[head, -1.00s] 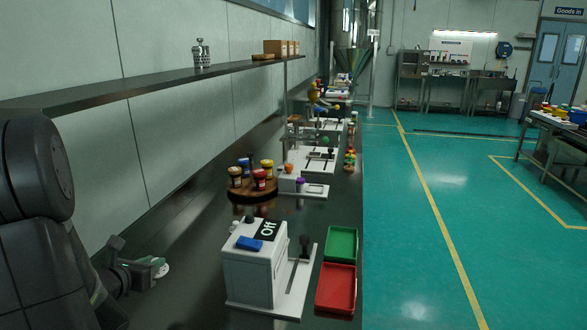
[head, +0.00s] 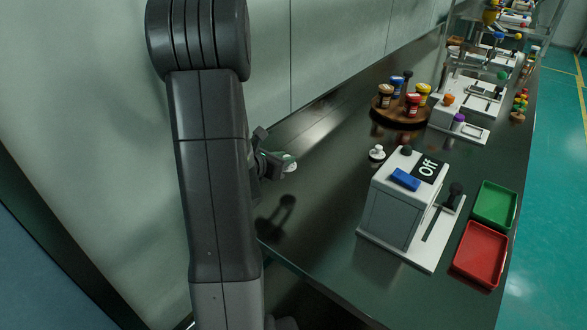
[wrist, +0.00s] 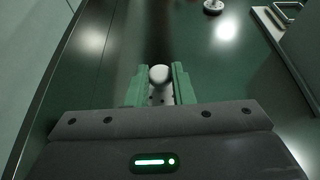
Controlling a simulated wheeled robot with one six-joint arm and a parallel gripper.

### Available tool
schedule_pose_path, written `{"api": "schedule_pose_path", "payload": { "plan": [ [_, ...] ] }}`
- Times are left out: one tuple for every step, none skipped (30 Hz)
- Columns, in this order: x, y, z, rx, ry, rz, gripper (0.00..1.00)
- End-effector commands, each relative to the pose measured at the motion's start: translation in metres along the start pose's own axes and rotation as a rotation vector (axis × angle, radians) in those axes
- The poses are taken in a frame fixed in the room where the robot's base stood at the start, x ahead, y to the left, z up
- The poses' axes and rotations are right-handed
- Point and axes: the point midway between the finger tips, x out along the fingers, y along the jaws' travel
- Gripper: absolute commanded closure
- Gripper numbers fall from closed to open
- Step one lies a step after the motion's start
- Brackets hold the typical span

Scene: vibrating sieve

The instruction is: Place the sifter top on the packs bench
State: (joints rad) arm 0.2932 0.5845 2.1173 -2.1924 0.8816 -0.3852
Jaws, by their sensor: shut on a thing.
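My gripper (head: 276,161) has its green jaws shut on a white piece with a rounded knob, which looks like the sifter top (wrist: 160,74). The knob shows between the jaws in the wrist view, and the piece's pale edge (head: 291,168) shows in the head view. The gripper holds it over the near left part of a long dark bench (head: 318,232), close to the wall; the gap below is hard to judge. No label shows whether this is the packs bench. A second small white knobbed piece (head: 377,153) stands on the bench to the right.
A white machine (head: 392,213) marked "Off" stands right of the gripper, with green (head: 495,204) and red (head: 480,254) trays beside it. A round wooden board (head: 386,112) with several jars is farther back. The bench left of the machine is clear.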

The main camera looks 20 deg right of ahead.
Motion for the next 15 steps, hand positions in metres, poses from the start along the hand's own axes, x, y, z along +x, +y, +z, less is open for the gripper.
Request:
{"api": "schedule_pose_path", "payload": {
  "plan": [
    [0.004,0.000,-0.009,-0.003,0.002,-0.001,1.00],
    [0.005,0.000,-0.012,-0.002,0.001,-0.001,1.00],
    [0.006,0.000,-0.015,-0.001,0.001,0.000,1.00],
    [0.006,0.000,-0.016,-0.001,0.001,0.000,1.00],
    [0.007,0.000,-0.018,-0.001,0.001,0.000,1.00],
    [0.008,0.000,-0.020,-0.001,0.001,0.000,1.00],
    [0.009,0.000,-0.022,-0.002,0.001,0.000,1.00],
    [0.010,0.000,-0.025,-0.002,0.001,0.000,1.00],
    [0.013,0.000,-0.031,-0.001,0.001,-0.001,1.00],
    [0.014,0.000,-0.035,-0.003,0.002,-0.001,1.00],
    [0.016,0.000,-0.039,-0.003,0.002,0.000,1.00],
    [0.018,0.000,-0.044,-0.002,0.002,-0.001,1.00],
    [0.020,0.000,-0.047,-0.002,0.002,-0.001,1.00],
    [0.021,0.000,-0.050,-0.002,0.001,-0.001,1.00],
    [0.022,0.000,-0.053,-0.001,0.001,0.000,1.00]
  ]
}}
